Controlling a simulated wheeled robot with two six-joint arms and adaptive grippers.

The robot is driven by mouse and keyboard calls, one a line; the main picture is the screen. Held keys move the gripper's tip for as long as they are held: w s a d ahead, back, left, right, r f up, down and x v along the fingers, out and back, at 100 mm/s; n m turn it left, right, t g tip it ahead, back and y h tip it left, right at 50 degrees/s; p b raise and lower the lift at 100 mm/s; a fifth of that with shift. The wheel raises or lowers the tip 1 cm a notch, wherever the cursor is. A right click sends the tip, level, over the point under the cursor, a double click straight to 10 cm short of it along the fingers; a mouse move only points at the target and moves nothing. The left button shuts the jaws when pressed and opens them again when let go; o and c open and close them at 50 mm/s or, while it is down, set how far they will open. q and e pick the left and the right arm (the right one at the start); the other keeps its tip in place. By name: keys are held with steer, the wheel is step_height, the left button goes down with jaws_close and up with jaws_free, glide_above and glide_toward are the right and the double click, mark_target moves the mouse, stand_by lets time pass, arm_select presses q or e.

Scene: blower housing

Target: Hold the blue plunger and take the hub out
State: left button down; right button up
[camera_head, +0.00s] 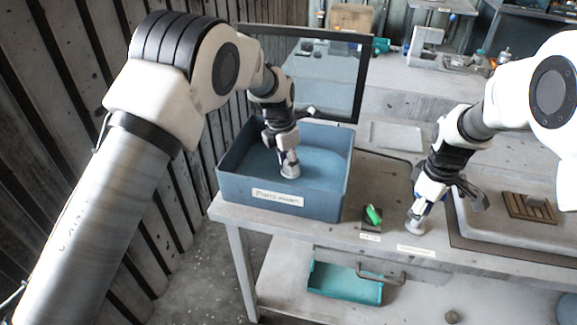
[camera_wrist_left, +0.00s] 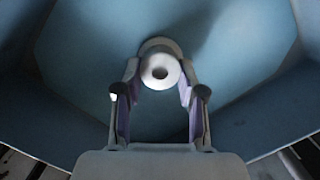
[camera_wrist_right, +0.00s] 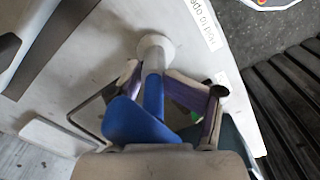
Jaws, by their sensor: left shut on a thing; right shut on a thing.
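The hub (camera_head: 290,172) is a pale round piece with a hole in its top. It is inside the blue bin labelled as a parts washer (camera_head: 230,190), low near the blue surface. It also shows in the left wrist view (camera_wrist_left: 160,72). My left gripper (camera_head: 288,160) reaches down into the bin and is shut on the hub. The blue plunger (camera_wrist_right: 135,122) has a blue body and a pale round end (camera_wrist_right: 155,44) at the table's surface. My right gripper (camera_head: 420,207) is shut on it near the table's front edge. In the head view the gripper mostly hides the plunger.
A green piece on a dark block (camera_head: 373,214) lies between the bin and my right gripper. A tray with a brown slatted block (camera_head: 529,208) is at the right. A framed clear panel (camera_head: 325,75) stands behind the bin. A teal tray (camera_head: 345,283) is on the lower shelf.

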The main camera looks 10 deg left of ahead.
steer(key=shift+f, duration=0.15)
arm_select(q)
step_height(320, 180, up, 14)
stand_by(0.3)
steer(key=s, duration=1.7)
steer(key=shift+s, duration=0.25)
steer(key=shift+f, duration=0.1)
